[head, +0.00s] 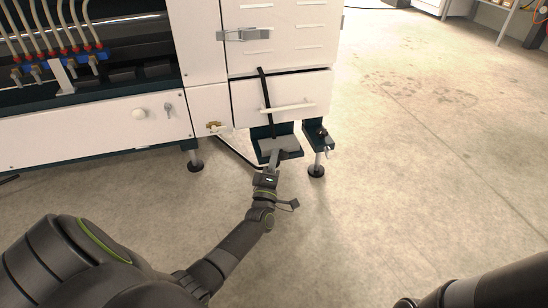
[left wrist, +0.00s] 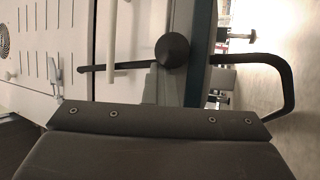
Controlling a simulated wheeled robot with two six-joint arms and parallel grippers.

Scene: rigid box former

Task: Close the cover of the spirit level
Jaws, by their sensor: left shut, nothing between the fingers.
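My left gripper (head: 273,158) is at the lower front corner of the white machine, shut and empty. Its tip is against or just in front of a grey plate (head: 288,144) on a dark green bracket; I cannot tell whether they touch. I cannot clearly make out the spirit level or its cover in either view; it may be small or hidden behind my gripper. In the left wrist view, a dark plate with several screws fills the bottom, and I cannot tell what it belongs to. My right gripper is out of view.
The white machine (head: 285,45) stands ahead, with a drawer-like panel (head: 290,92) and a black bar (head: 265,88) in front of it. The bar also shows in the left wrist view (left wrist: 284,75), near a dark round knob (left wrist: 173,50). Machine feet (head: 316,171) stand close by. Floor at right is clear.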

